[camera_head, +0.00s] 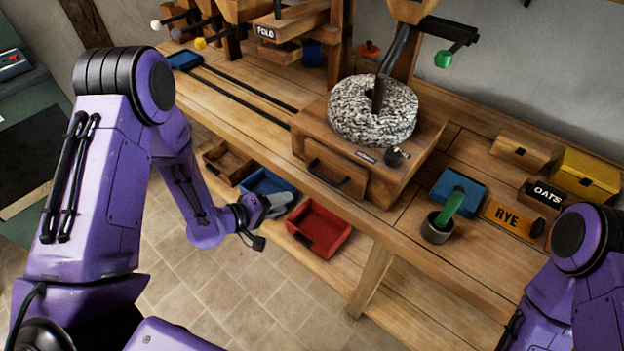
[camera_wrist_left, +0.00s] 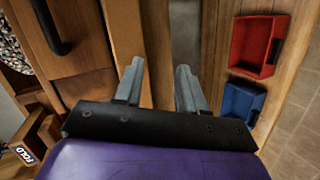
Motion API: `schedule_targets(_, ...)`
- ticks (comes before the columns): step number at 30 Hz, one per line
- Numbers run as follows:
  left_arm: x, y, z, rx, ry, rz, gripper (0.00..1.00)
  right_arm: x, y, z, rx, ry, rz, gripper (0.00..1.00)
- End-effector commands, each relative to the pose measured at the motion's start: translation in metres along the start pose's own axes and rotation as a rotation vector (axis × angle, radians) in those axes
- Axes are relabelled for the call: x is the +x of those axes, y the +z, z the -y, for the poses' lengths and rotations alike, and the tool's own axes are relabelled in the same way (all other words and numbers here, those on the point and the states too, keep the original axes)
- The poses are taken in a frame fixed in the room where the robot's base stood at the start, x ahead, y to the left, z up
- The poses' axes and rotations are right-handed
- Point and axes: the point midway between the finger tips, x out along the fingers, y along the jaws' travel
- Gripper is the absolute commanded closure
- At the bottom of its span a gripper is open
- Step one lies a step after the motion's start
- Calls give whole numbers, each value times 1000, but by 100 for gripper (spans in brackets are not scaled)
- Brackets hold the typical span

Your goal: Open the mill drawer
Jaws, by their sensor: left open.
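The mill is a wooden box with a speckled round millstone (camera_head: 373,110) on top. Its drawer front (camera_head: 350,190) faces my side, bears a dark curved handle (camera_head: 328,175) and looks shut. In the left wrist view the handle (camera_wrist_left: 50,28) is at the upper left, beside the plain wooden drawer front (camera_wrist_left: 85,38). My left gripper (camera_head: 274,217) is below and left of the handle, in front of the bench edge, apart from it. Its two grey fingers are spread and empty (camera_wrist_left: 160,82). My right arm enters at the lower right, its gripper out of frame.
On the shelf below are a red bin (camera_head: 318,228), a blue bin (camera_head: 266,183) and a wooden bin (camera_head: 226,160). On the bench right of the mill are a blue tray (camera_head: 458,190), a pot with a green scoop (camera_head: 437,229) and a RYE block (camera_head: 513,220). The tiled floor is clear.

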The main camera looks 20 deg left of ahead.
Motion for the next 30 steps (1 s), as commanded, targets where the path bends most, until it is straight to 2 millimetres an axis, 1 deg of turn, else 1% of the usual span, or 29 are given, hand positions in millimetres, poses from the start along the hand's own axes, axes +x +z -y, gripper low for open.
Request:
schedule_targets(1,1,-13,-28,-37,112,71,60,6,2,1,0,0,0,23)
schedule_targets(3,-8,-21,-60,-90,215,206,60,9,4,1,0,0,0,23)
schedule_targets(6,-28,-25,-86,-139,272,382,60,12,5,1,0,0,0,23)
schedule_targets(10,-46,-26,-98,-173,269,519,60,14,6,2,0,0,0,23)
schedule_targets(13,-48,-24,-101,-183,259,559,60,13,5,1,0,0,0,23)
schedule_targets(17,-33,-12,-108,-184,256,566,60,10,4,1,0,0,0,23)
schedule_targets(24,12,15,-123,-183,254,565,60,4,1,0,0,0,0,23)
schedule_targets(27,25,23,-127,-183,255,563,60,2,1,0,0,0,0,23)
schedule_targets(30,32,27,-129,-184,255,563,60,2,0,0,0,0,0,23)
